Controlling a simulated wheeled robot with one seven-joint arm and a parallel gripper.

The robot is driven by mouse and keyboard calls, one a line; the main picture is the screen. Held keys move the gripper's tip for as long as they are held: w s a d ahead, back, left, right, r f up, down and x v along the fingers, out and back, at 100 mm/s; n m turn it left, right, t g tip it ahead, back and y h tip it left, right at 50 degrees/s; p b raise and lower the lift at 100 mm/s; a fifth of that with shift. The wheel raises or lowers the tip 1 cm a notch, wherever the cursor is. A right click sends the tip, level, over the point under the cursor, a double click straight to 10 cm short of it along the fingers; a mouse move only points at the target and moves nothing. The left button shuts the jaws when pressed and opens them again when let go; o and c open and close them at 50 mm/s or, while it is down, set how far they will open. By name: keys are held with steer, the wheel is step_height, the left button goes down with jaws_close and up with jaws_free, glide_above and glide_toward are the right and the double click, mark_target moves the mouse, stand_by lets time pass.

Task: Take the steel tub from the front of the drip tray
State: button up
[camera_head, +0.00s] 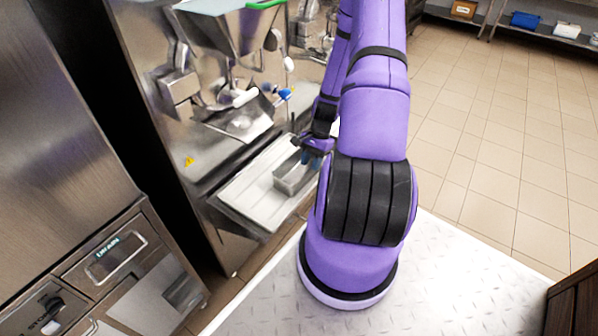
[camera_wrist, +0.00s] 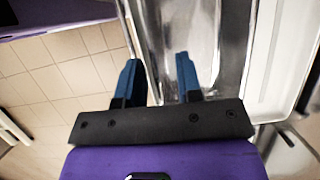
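The steel tub (camera_head: 291,182), a small open-topped metal container, sits on the front part of the pale drip tray (camera_head: 240,196) below the machine's outlet. My gripper (camera_head: 312,156) is at the tub's right end in the head view, and my arm hides part of that end. In the wrist view the tub (camera_wrist: 206,28) lies under the fingers. My gripper (camera_wrist: 157,62) is open there, its two blue fingertips apart, with the tub's left rim running between them. I cannot tell whether either finger touches the wall. The drip tray (camera_wrist: 282,65) shows right of the tub.
The steel batch freezer (camera_head: 165,100) stands behind the tray, with its spout and blue-tipped lever (camera_head: 284,94) above it. Another steel machine (camera_head: 60,130) is at left. Tiled floor (camera_head: 490,150) lies open to the right. Shelves with bins (camera_head: 525,20) are far back.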

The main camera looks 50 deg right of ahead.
mark_target(310, 168)
steer(key=shift+x, duration=2.2)
steer(key=shift+s+a, duration=0.1)
steer(key=shift+s, duration=0.05)
jaws_close()
steer(key=shift+r, duration=0.15)
